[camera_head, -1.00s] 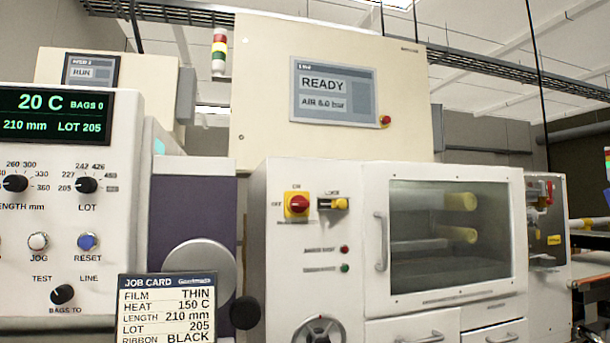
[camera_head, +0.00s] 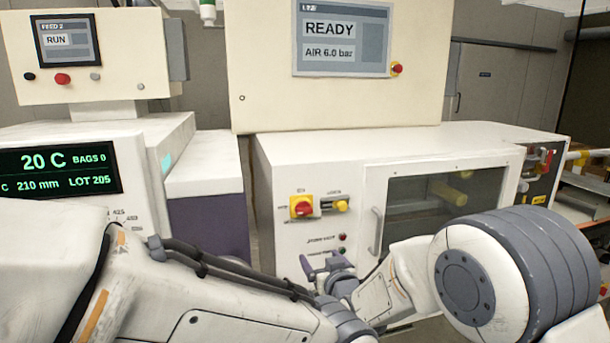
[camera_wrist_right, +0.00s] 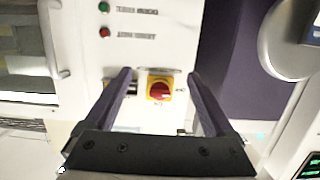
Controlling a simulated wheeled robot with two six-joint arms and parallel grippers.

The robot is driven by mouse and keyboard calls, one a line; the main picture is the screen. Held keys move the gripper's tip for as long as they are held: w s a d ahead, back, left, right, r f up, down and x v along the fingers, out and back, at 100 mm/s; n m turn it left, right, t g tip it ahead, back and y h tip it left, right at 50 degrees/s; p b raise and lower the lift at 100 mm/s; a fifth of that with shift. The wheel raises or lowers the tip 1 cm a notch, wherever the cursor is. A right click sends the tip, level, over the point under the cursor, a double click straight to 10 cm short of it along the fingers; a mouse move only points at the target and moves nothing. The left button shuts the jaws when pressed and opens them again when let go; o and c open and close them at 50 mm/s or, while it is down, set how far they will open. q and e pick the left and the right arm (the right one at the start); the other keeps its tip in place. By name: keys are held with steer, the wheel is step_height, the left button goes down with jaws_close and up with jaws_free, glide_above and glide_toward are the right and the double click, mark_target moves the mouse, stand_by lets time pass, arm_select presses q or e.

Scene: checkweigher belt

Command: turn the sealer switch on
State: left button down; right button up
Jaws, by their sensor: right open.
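The sealer switch (camera_head: 302,207) is a red knob on a yellow plate on the white machine's front, left of the glass window. Its handle seems to lie sideways, toward the OFF side, but is small. My right gripper (camera_head: 325,267) is below it in the head view. In the right wrist view the machine appears upside down; the switch (camera_wrist_right: 160,90) lies between the two open fingers (camera_wrist_right: 158,75) of my right gripper, which hold nothing. The gap to the panel is hard to judge. My left gripper does not show.
A smaller yellow knob (camera_head: 341,206) sits just right of the switch. Red and green buttons (camera_head: 342,238) are below. A door handle (camera_head: 376,230) stands out beside the glass window (camera_head: 430,200). A purple-sided unit (camera_head: 210,222) is on the left.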

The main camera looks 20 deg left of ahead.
steer(key=t+y+p, duration=0.1)
steer(key=t+p, duration=0.1)
steer(key=p, duration=0.2)
glide_toward(305, 212)
steer(key=p+x, duration=0.4)
steer(key=x, duration=0.5)
steer(key=shift+w+a, duration=0.1)
steer(key=shift+w, duration=0.05)
arm_select(q)
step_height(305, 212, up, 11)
steer(key=shift+p, duration=0.3)
arm_select(e)
steer(key=shift+x, duration=0.85)
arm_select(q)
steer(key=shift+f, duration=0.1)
arm_select(e)
steer(key=shift+f, duration=0.1)
steer(key=shift+c, duration=0.3)
